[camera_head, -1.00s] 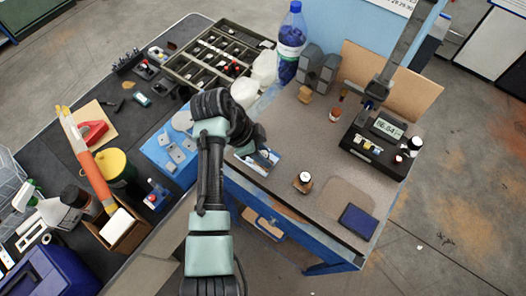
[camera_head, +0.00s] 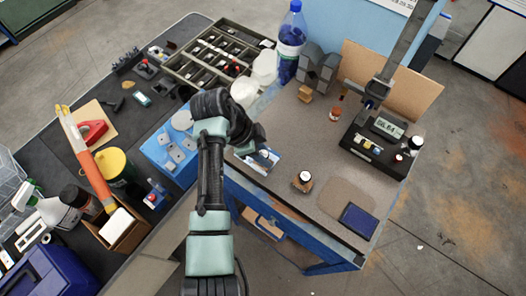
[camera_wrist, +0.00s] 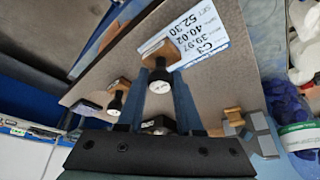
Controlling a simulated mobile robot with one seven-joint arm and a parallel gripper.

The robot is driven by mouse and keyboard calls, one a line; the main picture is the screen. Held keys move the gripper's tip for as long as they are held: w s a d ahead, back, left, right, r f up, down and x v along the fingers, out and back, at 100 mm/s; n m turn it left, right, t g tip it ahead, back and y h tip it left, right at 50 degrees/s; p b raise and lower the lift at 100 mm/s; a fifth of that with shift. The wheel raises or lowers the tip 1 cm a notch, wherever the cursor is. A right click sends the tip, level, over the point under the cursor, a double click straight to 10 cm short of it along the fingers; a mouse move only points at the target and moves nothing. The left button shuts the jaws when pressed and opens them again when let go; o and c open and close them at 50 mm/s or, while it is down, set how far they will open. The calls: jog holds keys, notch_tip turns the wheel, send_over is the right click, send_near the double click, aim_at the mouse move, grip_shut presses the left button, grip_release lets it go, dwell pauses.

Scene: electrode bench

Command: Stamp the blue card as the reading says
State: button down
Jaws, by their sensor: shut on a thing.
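My gripper (camera_head: 264,156) is over the front left of the grey bench mat and also shows in the wrist view (camera_wrist: 172,95). It is shut on a stamp (camera_wrist: 161,82) with a black handle, white cap and wooden base. A white card with a blue band (camera_wrist: 190,36) lies just beyond the stamp in the wrist view, printed with C3 and several numbers. I cannot tell whether stamp and card touch. Another stamp (camera_head: 303,182) stands on the mat. The meter display (camera_head: 388,128) is lit at the right, but its digits are too small to read surely.
A dark blue pad (camera_head: 358,220) lies near the bench's right front corner. A wooden block (camera_head: 305,94) and grey blocks (camera_head: 318,66) stand at the back beside a blue bottle (camera_head: 291,42). A blue tray (camera_head: 170,152) is left of my arm. The middle of the mat is clear.

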jog(key=shift+f, duration=0.1)
notch_tip(320, 180, up, 5)
jog(key=p, duration=0.4)
jog(key=shift+r+p, duration=0.45)
jog(key=shift+r, duration=0.6)
